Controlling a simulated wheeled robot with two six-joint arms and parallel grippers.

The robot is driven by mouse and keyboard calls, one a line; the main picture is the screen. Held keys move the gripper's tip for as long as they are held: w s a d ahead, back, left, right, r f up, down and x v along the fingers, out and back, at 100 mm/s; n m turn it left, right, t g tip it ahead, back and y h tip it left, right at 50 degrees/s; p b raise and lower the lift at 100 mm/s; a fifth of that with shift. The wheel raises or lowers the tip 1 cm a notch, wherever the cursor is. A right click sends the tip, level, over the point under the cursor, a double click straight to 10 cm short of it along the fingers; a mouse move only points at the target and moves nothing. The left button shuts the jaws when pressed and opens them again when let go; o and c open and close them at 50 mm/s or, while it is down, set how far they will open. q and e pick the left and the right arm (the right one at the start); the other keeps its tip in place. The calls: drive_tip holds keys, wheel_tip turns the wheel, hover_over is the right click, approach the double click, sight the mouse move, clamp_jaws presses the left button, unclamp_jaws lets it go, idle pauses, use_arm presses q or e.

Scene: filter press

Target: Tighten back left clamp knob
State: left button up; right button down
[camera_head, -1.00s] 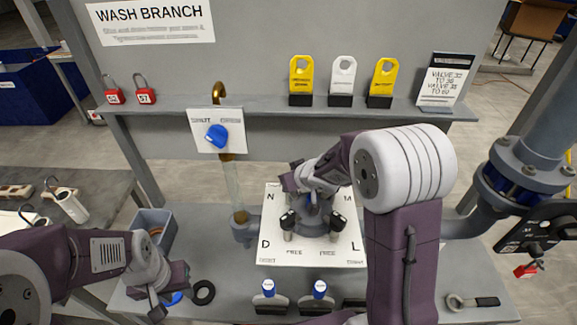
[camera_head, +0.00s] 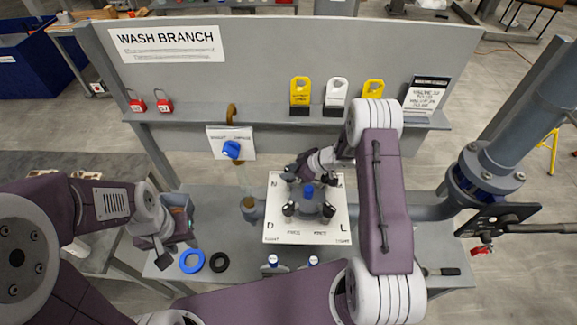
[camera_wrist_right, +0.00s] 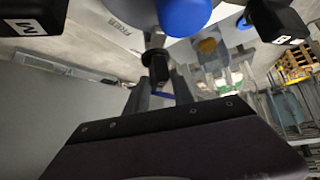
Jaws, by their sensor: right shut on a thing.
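The white clamp board (camera_head: 281,229) lies on the grey bench, lettered N, D and L at visible corners. On it is a grey round fitting with a blue top (camera_head: 308,190) and dark clamp knobs: front left (camera_head: 288,209) and front right (camera_head: 328,210). My right gripper (camera_head: 292,173) is at the back left clamp beside the N, covering most of it. In the right wrist view its fingers (camera_wrist_right: 162,92) are shut on a dark knob (camera_wrist_right: 156,62). The blue top (camera_wrist_right: 185,14) shows above it. My left gripper (camera_head: 163,258) hangs over the bench's left part; its jaws are unclear.
A blue ring (camera_head: 192,261) and a black ring (camera_head: 219,262) lie near my left gripper. A shelf (camera_head: 270,115) with padlocks and yellow and white tags runs behind. A pipe with a flange (camera_head: 488,172) is at right.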

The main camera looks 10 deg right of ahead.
drive_tip(key=shift+d+f, duration=0.1)
idle(0.4)
drive_tip(key=c, duration=1.3)
unclamp_jaws()
drive_tip(key=shift+o, duration=0.8)
drive_tip(key=shift+d, duration=0.25)
drive_tip(key=shift+s+d+r, duration=0.15)
drive_tip(key=shift+d+r, duration=0.05)
drive_tip(key=shift+r, duration=0.05)
drive_tip(key=b+v, duration=0.1)
drive_tip(key=v, duration=0.7)
drive_tip(key=shift+b, duration=0.35)
drive_tip(key=shift+d, duration=0.1)
drive_tip(key=shift+d, duration=0.1)
